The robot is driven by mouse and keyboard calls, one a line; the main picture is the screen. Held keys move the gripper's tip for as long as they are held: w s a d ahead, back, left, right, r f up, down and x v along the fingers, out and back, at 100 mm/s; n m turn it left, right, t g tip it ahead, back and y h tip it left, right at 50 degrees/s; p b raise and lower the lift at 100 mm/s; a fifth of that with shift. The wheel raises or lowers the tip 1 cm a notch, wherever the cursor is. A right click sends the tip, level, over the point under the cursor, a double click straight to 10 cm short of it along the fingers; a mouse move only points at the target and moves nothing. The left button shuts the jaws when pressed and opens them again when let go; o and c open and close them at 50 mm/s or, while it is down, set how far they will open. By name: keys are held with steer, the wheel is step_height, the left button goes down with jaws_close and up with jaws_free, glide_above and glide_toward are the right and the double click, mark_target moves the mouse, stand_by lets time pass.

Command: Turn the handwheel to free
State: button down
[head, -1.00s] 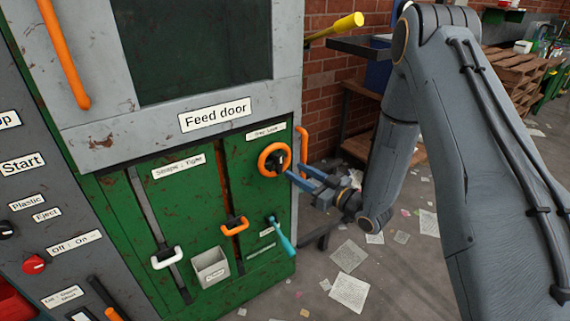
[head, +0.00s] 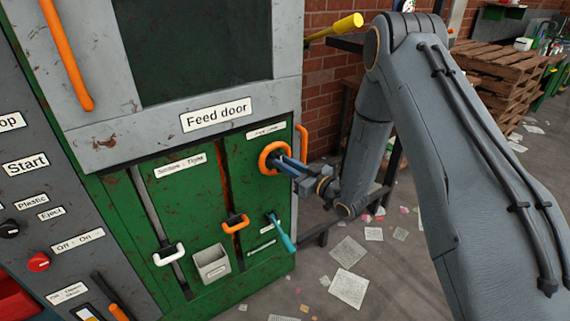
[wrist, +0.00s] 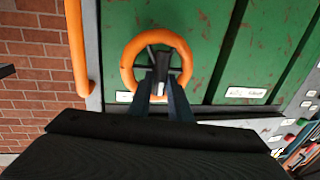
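The handwheel, an orange ring with a dark hub (head: 273,157), is on the green panel below the "Feed door" label. My gripper (head: 286,163) has its blue fingers pointing at the wheel from the right, with the tips at the ring's opening. In the wrist view the orange handwheel (wrist: 127,67) is straight ahead. The two fingers (wrist: 158,82) reach into its lower half, on either side of the grey hub or spoke. A gap shows between them, but whether they press on the hub is unclear.
An orange bar handle (head: 303,143) stands close to the right of the wheel. Below are a teal lever (head: 281,233), an orange slider handle (head: 235,224) and a small grey box (head: 211,264). A yellow-handled lever (head: 338,28) sticks out above. Paper scraps litter the floor.

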steer(key=shift+n, duration=0.4)
steer(key=n+h+b, duration=0.1)
steer(key=n+b, duration=0.1)
steer(key=n, duration=0.3)
steer(key=n+h+b, duration=0.1)
steer(key=n+b, duration=0.1)
steer(key=n, duration=0.3)
steer(key=s+a+n+h+b, duration=0.1)
steer(key=n+h+b, duration=0.1)
steer(key=n, duration=0.2)
steer(key=shift+a+f+n, duration=0.1)
steer(key=shift+f+n, duration=0.15)
steer(key=shift+n, duration=0.15)
steer(key=shift+b, duration=0.35)
steer(key=c, duration=1.6)
jaws_free()
steer(key=shift+c, duration=0.2)
